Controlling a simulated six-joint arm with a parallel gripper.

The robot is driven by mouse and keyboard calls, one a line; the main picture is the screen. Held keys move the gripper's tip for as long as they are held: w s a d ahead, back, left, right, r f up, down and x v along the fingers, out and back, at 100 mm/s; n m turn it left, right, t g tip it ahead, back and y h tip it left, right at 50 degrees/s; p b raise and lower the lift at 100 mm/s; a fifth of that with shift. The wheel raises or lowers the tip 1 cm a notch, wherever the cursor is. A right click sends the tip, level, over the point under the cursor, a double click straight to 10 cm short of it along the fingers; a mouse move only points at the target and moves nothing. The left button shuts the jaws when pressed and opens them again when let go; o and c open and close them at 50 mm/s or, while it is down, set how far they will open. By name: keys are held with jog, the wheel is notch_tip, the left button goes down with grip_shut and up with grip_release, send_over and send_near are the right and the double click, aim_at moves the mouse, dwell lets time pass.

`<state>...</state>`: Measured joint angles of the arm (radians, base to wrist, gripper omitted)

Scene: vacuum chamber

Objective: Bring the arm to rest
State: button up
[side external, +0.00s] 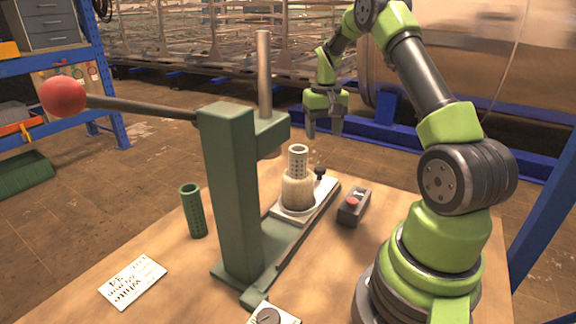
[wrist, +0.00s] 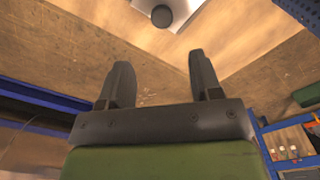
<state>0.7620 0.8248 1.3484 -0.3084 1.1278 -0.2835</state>
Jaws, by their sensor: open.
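My gripper (side external: 324,132) hangs in the air beyond the far edge of the wooden table, pointing down, with nothing between its jaws. In the wrist view my gripper (wrist: 158,75) shows two dark fingers spread apart, with floor and the table edge behind them. A green arbor press (side external: 232,190) stands on the table with its red-knobbed lever (side external: 64,95) out to the left. A perforated tube (side external: 298,160) stands upright in a beige holder (side external: 297,190) on the press's pale base plate. My gripper is apart from all of these.
A green perforated cylinder (side external: 194,210) stands left of the press. A card (side external: 132,280) lies at the front left. A small box with a red button (side external: 353,207) sits right of the press. Blue shelving (side external: 90,60) stands at the left. The air around my gripper looks clear.

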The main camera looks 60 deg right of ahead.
jog(key=a+r+n+t, duration=0.2)
jog(key=a+r+t, duration=0.2)
jog(key=a+r, duration=1.15)
jog(key=s+a+r+n+t+y, duration=0.1)
jog(key=s+a+n+t+y, duration=0.1)
jog(key=s+a, duration=1.1)
jog(key=shift+s+a+n+t, duration=0.35)
jog(key=shift+a+n+t, duration=0.15)
jog(key=shift+a+t, duration=0.1)
jog(key=shift+d, duration=0.1)
